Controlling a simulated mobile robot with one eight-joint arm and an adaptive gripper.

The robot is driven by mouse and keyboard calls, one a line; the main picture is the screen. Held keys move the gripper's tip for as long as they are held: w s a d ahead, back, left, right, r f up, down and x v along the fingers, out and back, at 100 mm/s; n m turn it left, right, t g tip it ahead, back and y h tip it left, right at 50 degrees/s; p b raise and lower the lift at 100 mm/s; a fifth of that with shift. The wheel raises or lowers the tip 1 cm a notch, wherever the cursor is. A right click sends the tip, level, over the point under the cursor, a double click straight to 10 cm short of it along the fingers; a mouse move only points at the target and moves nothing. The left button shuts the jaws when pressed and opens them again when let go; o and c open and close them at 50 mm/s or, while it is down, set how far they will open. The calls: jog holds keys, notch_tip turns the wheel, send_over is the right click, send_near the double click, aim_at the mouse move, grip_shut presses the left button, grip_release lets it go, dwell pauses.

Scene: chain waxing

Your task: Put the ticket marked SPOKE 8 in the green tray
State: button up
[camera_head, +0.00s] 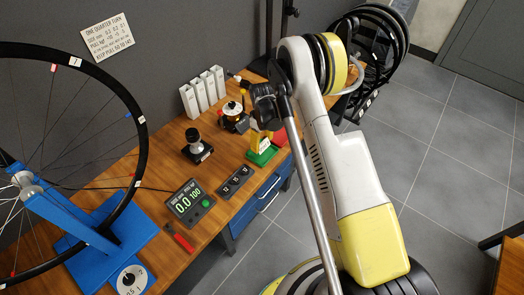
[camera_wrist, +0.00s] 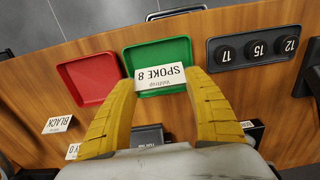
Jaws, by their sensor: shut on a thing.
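The white ticket marked SPOKE 8 (camera_wrist: 160,78) is between the two yellow fingertips of my gripper (camera_wrist: 159,79) in the wrist view, its print upside down. My gripper is shut on it. The ticket covers the near part of the green tray (camera_wrist: 158,53), whose visible floor is empty. The height of the ticket above the tray is hard to tell. In the head view, my gripper (camera_head: 258,134) is over the green tray (camera_head: 262,157), partly hidden by my arm.
A red tray (camera_wrist: 88,78) stands left of the green one in the wrist view. A black holder with numbered round pieces (camera_wrist: 255,47) is to the right. A ticket marked BLACK (camera_wrist: 57,125) stands near the red tray. The head view shows a digital readout (camera_head: 190,203) and a wheel (camera_head: 140,120).

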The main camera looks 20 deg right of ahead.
aim_at(262, 149)
notch_tip(262, 149, down, 4)
jog(key=shift+f+b, duration=0.1)
jog(key=shift+b, duration=0.95)
jog(key=shift+r, duration=0.2)
jog(key=shift+f, duration=0.1)
jog(key=o, duration=0.3)
jog(key=shift+f, duration=0.1)
jog(key=o, duration=0.4)
